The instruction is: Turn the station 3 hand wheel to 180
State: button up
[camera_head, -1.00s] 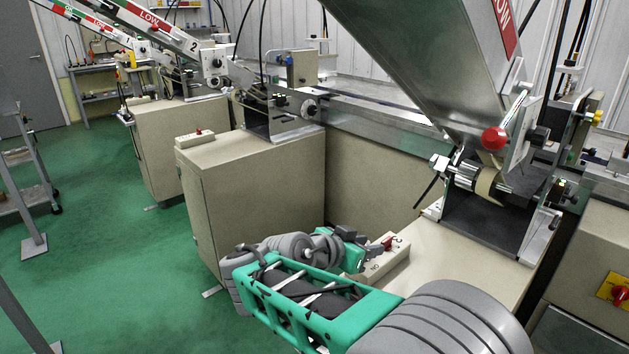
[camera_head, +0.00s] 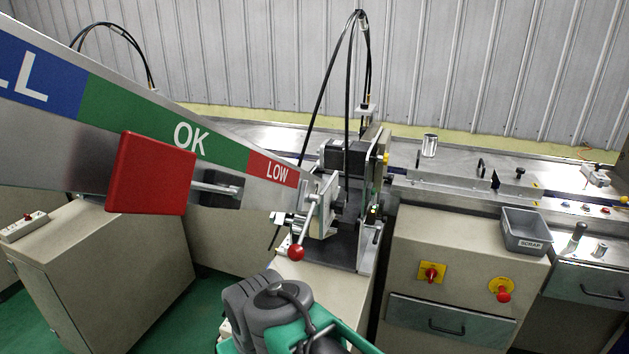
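The nearest feeder station (camera_head: 345,245) stands in the middle of the head view, on a beige cabinet. I take it for station 3, but no number shows on it. I cannot make out its hand wheel or any reading. A small green-lit part (camera_head: 373,211) is on its right side. A lever with a red ball knob (camera_head: 296,253) hangs at its front left. My grey and green arm enters at the bottom centre, below and in front of the station. My gripper's fingers do not show.
A sloping chute marked LOW and OK (camera_head: 225,155), with a red plate (camera_head: 152,174), fills the left. A conveyor bench (camera_head: 455,190) runs right, with a grey scrap bin (camera_head: 525,231). Yellow-backed red switches (camera_head: 431,272) are on its front. Another cabinet (camera_head: 110,265) is at left.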

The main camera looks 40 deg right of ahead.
aim_at(380, 206)
jog(key=z, duration=0.55)
jog(key=k, duration=1.25)
jog(key=z, duration=1.05)
jog(key=i, duration=1.15)
jog(key=u, duration=0.75)
